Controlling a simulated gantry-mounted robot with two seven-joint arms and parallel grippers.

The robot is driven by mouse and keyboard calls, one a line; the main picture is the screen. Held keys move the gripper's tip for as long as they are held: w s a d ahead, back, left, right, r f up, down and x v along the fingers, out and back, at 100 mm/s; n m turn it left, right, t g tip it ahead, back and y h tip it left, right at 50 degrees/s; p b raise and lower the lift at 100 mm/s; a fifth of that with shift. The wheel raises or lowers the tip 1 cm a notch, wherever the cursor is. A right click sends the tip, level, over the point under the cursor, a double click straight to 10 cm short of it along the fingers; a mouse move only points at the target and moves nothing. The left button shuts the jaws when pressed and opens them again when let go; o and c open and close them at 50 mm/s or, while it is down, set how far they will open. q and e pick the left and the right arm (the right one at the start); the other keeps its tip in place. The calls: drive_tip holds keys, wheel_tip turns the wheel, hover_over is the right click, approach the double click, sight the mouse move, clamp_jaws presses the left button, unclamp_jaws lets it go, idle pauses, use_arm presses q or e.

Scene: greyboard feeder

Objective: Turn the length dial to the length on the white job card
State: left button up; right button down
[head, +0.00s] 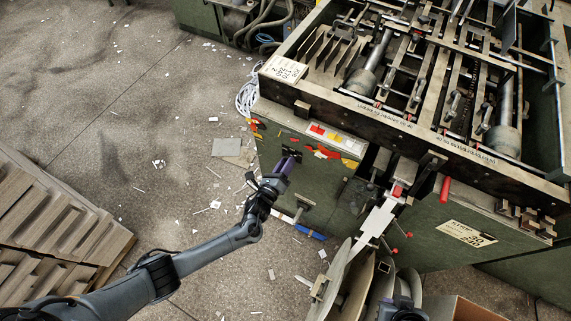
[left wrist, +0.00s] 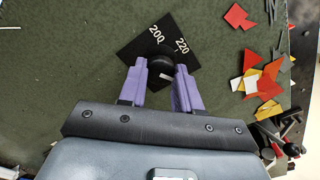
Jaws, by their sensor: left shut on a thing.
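The length dial is a round black knob (left wrist: 160,62) on a dark plate (left wrist: 127,52) fixed to the green cabinet front. The plate shows the white numbers 200 and 220; a short white mark shows at the knob's near side, between the fingers. My left gripper (left wrist: 160,76) is shut on the knob, with one purple finger on each side. In the head view my left gripper (head: 285,166) reaches the dial plate (head: 291,154) and hides most of the knob. A white card (head: 284,70) lies on the machine's corner, its print too small to read surely. My right gripper's fingers do not show.
Red and yellow scraps (head: 327,152) cling to the cabinet beside the dial. Another pale card (head: 467,233) is on the front at right. A blue-ended bar (head: 310,232) and large discs (head: 355,283) stand below.

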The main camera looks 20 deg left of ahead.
use_arm(q)
drive_tip(key=o, duration=1.1)
drive_tip(key=shift+c, duration=0.2)
drive_tip(key=s+a+p, duration=0.1)
drive_tip(key=s+p, duration=0.1)
drive_tip(key=s, duration=0.8)
drive_tip(key=shift+s+p, duration=0.3)
drive_tip(key=shift+s, duration=0.1)
drive_tip(key=shift+a+f, duration=0.1)
